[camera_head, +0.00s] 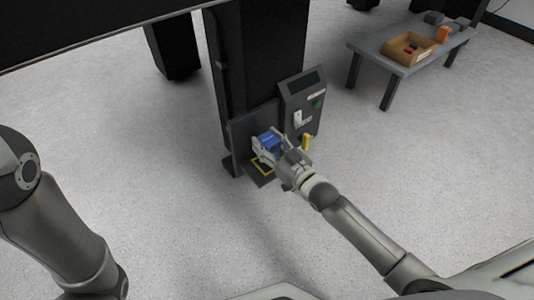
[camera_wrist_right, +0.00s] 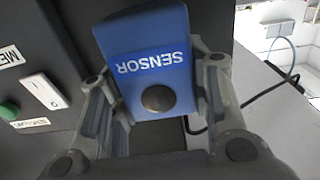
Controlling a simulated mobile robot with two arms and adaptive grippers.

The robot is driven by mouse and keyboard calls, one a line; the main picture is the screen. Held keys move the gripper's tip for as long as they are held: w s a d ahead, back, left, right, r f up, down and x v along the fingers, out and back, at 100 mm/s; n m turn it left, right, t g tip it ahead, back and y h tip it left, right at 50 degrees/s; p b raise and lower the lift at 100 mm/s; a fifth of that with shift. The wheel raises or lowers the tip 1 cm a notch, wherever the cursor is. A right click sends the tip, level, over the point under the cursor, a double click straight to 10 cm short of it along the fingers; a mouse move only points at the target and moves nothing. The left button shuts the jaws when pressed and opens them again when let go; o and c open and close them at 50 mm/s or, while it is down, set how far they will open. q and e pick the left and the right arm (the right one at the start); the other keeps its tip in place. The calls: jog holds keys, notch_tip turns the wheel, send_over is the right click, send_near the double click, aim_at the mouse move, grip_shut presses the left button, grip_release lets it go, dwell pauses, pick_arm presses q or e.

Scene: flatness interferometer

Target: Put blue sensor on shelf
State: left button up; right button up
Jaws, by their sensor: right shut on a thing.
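The blue sensor (camera_head: 268,142) is a small blue block. In the right wrist view the sensor (camera_wrist_right: 143,52) shows the word SENSOR and a dark round knob. My right gripper (camera_head: 270,148) is shut on it, with a finger along each side. The sensor is above a small dark shelf (camera_head: 262,179) with a yellow outline, on the front of a dark machine; I cannot tell whether it touches the shelf. My left arm shows at the left of the head view, but its gripper is out of view.
Right of the sensor is a control panel (camera_head: 301,92) with a screen, a white switch (camera_head: 298,117) and a green button (camera_head: 317,104). A yellow handle-like part (camera_head: 306,141) is near my right gripper. A grey table (camera_head: 397,57) with a cardboard box (camera_head: 409,49) stands at the back right.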

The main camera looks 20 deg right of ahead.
notch_tip(320, 180, down, 4)
jog(key=shift+a+r+b, duration=0.15)
jog(key=shift+r+b, duration=0.1)
jog(key=shift+b, duration=0.9)
jog(key=shift+r, duration=0.15)
jog(key=o, duration=1.2)
jog(key=shift+f, duration=0.2)
jog(key=shift+c, duration=0.2)
